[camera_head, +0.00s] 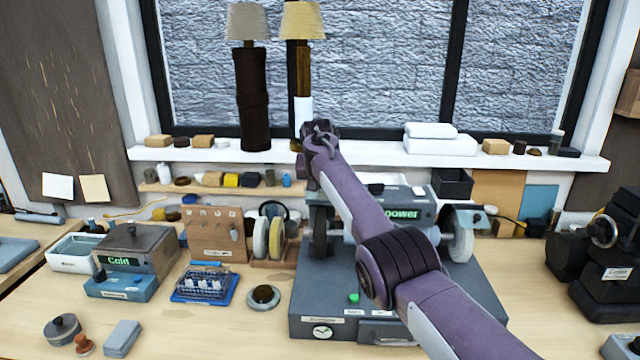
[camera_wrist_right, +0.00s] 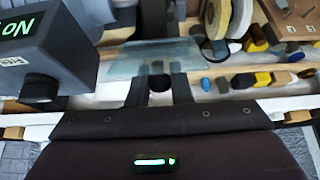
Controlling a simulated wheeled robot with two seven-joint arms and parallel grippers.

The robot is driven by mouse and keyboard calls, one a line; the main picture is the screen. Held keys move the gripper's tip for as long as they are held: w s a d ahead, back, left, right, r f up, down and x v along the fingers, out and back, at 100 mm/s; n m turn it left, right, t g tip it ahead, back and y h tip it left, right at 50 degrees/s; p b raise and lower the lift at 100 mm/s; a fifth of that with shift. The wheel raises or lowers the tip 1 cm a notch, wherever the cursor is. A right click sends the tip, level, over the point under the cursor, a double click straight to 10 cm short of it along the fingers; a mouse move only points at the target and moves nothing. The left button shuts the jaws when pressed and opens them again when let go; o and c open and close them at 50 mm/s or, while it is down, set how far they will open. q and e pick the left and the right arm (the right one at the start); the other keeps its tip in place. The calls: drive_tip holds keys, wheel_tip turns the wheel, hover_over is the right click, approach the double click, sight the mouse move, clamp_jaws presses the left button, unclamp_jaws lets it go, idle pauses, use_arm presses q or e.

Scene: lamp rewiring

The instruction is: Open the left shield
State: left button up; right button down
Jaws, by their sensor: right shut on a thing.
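The grey bench grinder (camera_head: 400,207) with a green "power" display stands on a dark base. Its left wheel (camera_head: 320,232) is beside my right arm. The left shield is largely hidden by my arm in the head view. In the right wrist view the left shield (camera_wrist_right: 128,62) is a clear bluish plate at the fingers. My right gripper (camera_head: 318,150) is above the grinder's left side. Its two dark fingers (camera_wrist_right: 158,88) are shut on the shield at its edge; the exact grip is blurred. The right shield (camera_head: 468,216) is by the right wheel. My left gripper is not seen.
Spools (camera_head: 262,240) and a pegboard (camera_head: 214,235) stand left of the grinder. A lamp with a dark column (camera_head: 252,100) stands on the window sill (camera_head: 200,155) behind my gripper. A dark machine (camera_head: 600,255) is at the right.

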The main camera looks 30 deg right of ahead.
drive_tip(key=shift+w+r, duration=0.1)
drive_tip(key=shift+r, duration=0.05)
drive_tip(key=c, duration=1.6)
unclamp_jaws()
drive_tip(key=shift+o, duration=1.1)
drive_tip(key=shift+s+r+b, duration=0.2)
drive_tip(key=shift+b, duration=0.2)
drive_tip(key=b+v, duration=0.3)
drive_tip(key=v, duration=0.4)
